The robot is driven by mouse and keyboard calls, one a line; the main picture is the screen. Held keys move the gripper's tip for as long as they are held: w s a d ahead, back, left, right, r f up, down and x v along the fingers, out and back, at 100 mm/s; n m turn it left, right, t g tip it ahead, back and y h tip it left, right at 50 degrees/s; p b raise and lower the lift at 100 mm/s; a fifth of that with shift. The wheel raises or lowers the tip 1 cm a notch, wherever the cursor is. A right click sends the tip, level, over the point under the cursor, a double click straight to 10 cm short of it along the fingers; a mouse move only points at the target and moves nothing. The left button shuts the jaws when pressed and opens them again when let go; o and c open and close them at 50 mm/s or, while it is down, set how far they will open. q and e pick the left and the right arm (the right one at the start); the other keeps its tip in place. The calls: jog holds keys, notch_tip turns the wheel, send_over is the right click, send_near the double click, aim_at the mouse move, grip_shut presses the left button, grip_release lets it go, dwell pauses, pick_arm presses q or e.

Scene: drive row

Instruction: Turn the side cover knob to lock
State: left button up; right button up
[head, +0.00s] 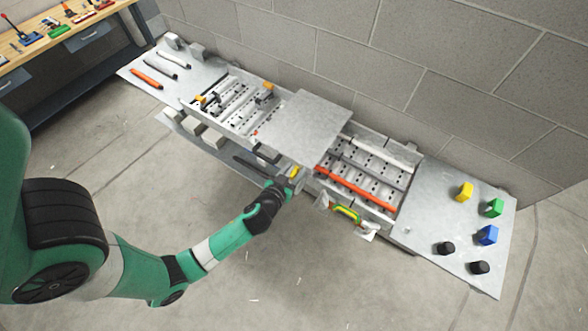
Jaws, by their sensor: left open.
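My left gripper (290,182) is at the front side of the long grey metal unit, just below the flat cover plate (305,125). It is open. A small yellow part (294,172) shows right at its fingertips; it may be the side cover knob, but it is too small and too covered by the gripper to tell its angle or whether the fingers touch it. A green and yellow handle (346,213) sits on the front side, right of the gripper and apart from it. My right gripper is not in view.
An open bay with an orange bar (356,188) lies right of the plate. Coloured and black blocks, including a yellow one (464,191), stand on the right end. Tools, including an orange one (147,78), lie on the left end. A wall stands close behind; the front floor is clear.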

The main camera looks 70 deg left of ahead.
pick_arm(q)
grip_shut()
jog(key=shift+s+f, duration=0.1)
dwell(0.3)
jog(key=shift+m+h, duration=0.3)
jog(key=shift+h, duration=0.1)
jog(key=shift+m+t+h+p, duration=0.4)
jog(key=shift+m+t+h, duration=0.1)
grip_release()
